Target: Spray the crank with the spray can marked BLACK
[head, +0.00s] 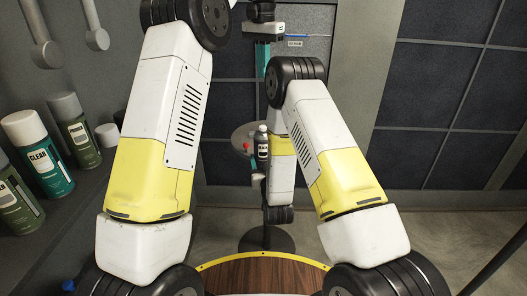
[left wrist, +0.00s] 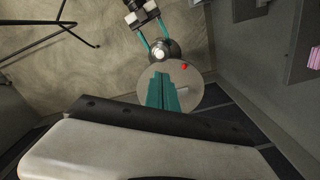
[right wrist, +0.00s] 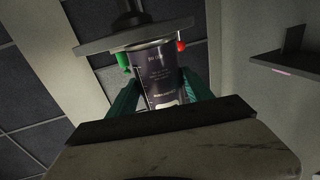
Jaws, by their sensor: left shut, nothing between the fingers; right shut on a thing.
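A dark spray can (head: 262,150) stands upright in front of a round grey disc (head: 240,133). My right gripper (head: 258,181) is shut on this can; the right wrist view shows the dark can (right wrist: 160,78) between its teal fingers, its lettering too small to read. My left gripper (head: 262,66) is shut and empty, pointing down above the disc. In the left wrist view its teal fingers (left wrist: 165,90) cover part of the disc (left wrist: 194,98). A red knob (head: 246,147) shows at the disc. I cannot clearly make out the crank.
Several spray cans, including a teal one marked CLEAR (head: 42,160), stand on the shelf at the left. A round wooden top with a yellow rim (head: 262,254) is in front. A green piece (right wrist: 123,62) is by the disc. Open floor lies at the right.

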